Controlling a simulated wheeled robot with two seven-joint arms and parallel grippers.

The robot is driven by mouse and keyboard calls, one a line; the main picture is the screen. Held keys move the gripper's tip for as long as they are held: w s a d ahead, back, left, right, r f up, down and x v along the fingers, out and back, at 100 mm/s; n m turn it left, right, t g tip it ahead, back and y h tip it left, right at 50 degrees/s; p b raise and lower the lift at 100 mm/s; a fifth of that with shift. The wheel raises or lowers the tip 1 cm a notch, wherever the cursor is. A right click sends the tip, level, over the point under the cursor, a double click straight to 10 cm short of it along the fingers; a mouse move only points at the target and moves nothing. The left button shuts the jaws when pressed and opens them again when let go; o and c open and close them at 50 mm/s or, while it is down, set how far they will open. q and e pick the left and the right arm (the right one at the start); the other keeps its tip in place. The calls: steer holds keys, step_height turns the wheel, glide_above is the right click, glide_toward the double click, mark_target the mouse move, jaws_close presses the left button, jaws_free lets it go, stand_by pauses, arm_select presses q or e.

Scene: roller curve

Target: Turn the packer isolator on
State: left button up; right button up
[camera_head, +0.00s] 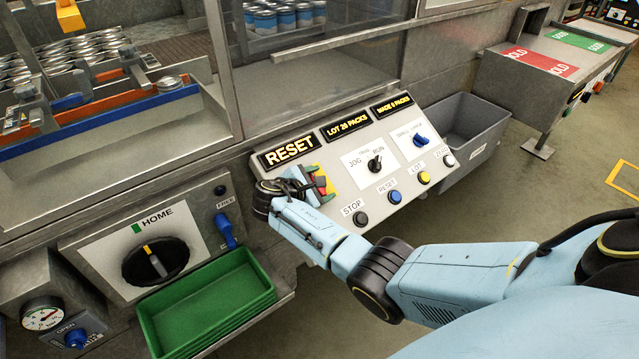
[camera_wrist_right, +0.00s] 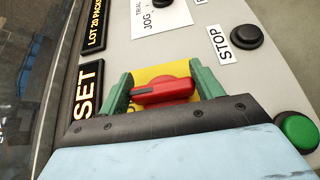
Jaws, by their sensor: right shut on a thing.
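The packer isolator is a red rotary handle (camera_wrist_right: 163,90) with a dark line along it, on a yellow plate (camera_wrist_right: 150,74), in the right wrist view. The handle lies crosswise between the green fingers of my right gripper (camera_wrist_right: 163,88), which is shut on it. In the head view, my right gripper (camera_head: 308,185) is at the left part of the sloping control panel, below the RESET display (camera_head: 289,151), and covers most of the isolator. Part of the yellow plate (camera_head: 329,178) shows there. My left gripper is not in view.
The panel has a STOP button (camera_head: 361,219), a blue RESET button (camera_head: 395,197), a yellow LOT button (camera_head: 424,178), a JOG/RUN selector (camera_head: 375,164) and a blue selector (camera_head: 420,141). A green button (camera_wrist_right: 298,132) is near the gripper. A green bin (camera_head: 208,307) is lower left.

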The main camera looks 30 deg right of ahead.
steer(key=o, duration=1)
steer(key=p+v, duration=0.1)
steer(key=v, duration=1.2)
steer(key=shift+a+r+p, duration=0.1)
steer(key=shift+a+p, duration=0.05)
steer(key=shift+p, duration=0.2)
